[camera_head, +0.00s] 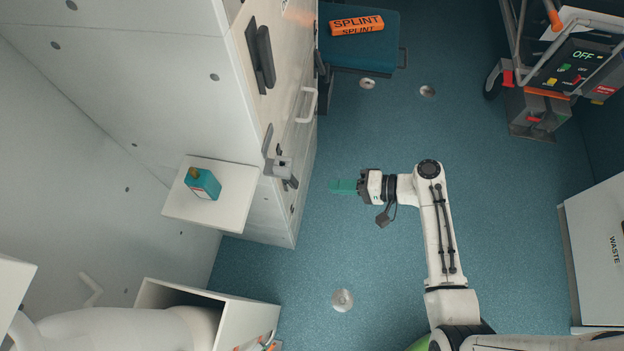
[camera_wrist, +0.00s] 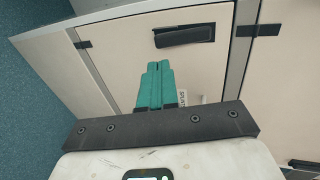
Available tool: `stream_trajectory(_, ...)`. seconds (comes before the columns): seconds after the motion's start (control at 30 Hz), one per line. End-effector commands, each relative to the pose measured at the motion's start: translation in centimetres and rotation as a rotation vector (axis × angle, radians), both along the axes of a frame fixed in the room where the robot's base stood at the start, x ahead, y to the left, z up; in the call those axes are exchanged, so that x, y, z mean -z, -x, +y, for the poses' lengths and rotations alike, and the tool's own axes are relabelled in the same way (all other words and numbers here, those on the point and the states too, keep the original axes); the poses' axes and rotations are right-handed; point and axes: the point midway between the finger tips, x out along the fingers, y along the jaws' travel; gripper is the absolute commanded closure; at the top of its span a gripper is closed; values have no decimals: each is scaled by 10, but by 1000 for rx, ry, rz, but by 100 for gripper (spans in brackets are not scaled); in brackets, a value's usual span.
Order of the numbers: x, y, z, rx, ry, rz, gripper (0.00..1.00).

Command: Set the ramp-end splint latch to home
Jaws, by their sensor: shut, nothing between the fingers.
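My gripper (camera_head: 333,186) reaches left towards the pale cabinet (camera_head: 258,215), with floor showing between its teal fingers and the cabinet. In the wrist view my gripper (camera_wrist: 158,66) has its teal fingers together and empty. Above the fingertips a dark bar latch (camera_wrist: 185,35) lies nearly level in a recess of a pale door, apart from the fingers. A small label beside the fingers is partly hidden, so I cannot read it fully. In the head view a grey latch fitting (camera_head: 283,168) sits on the cabinet edge; I cannot tell if it is the same latch.
A dark handle (camera_head: 262,57) and a pale handle (camera_head: 307,105) are further up the cabinet. An orange SPLINT pack (camera_head: 357,26) lies on a teal surface (camera_head: 385,58). A shelf (camera_head: 235,212) holds a teal box (camera_head: 203,183).

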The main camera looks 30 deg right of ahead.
Motion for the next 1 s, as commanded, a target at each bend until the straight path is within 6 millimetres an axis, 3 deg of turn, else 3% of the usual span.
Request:
stream_trajectory(0.4, 22, -49, 48, 0, 1, 0, 100)
stream_trajectory(1.0, 28, -57, 56, 1, -2, -4, 100)
